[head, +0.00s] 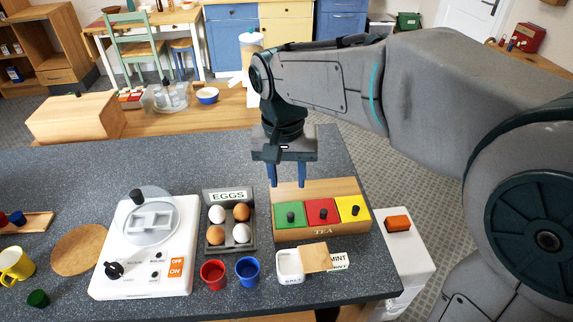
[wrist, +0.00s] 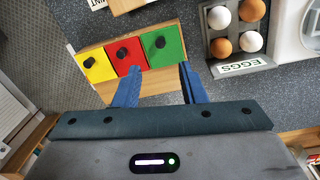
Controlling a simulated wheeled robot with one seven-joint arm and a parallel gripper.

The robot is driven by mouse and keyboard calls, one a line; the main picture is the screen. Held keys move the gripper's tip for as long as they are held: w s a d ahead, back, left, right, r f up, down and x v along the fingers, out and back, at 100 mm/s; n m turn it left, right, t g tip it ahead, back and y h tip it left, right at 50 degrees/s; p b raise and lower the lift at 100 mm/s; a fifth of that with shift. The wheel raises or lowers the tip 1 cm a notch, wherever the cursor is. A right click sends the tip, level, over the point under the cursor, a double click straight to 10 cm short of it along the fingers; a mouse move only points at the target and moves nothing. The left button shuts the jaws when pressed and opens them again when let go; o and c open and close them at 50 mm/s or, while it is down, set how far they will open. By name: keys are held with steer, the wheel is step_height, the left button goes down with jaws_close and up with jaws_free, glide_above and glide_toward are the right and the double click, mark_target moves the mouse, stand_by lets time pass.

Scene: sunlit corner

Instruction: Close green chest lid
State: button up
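A wooden tea chest (head: 345,228) stands on the grey counter, with a green lid (head: 284,220), a red lid and a yellow lid in a row, each with a black knob. The green lid is at the left in the head view and at the right in the wrist view (wrist: 168,38). It looks flat and level with the other two. My gripper (head: 287,184) points down at the back edge of the chest, behind the green lid. Its blue fingers are apart with nothing between them, as the wrist view (wrist: 157,84) shows. I cannot tell whether they touch the wood.
An egg tray (head: 229,246) stands just left of the chest. A red cup (head: 213,274), a blue cup (head: 248,272) and a white salt box (head: 290,266) stand in front. A white appliance (head: 140,275) is further left. A small green box (head: 408,20) sits far behind.

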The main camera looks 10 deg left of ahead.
step_height(320, 180, up, 2)
steer(key=shift+r, duration=0.25)
stand_by(0.5)
steer(key=s+d+f+t, duration=0.1)
steer(key=s+d+f, duration=0.1)
steer(key=d, duration=0.5)
steer(key=s+d+f+t, duration=0.1)
steer(key=s+d+f, duration=0.1)
steer(key=s+d, duration=0.2)
steer(key=s+d+f+t, duration=0.1)
steer(key=s+d+f, duration=0.2)
steer(key=d, duration=0.7)
steer(key=shift+m+y, duration=0.3)
steer(key=shift+d, duration=0.15)
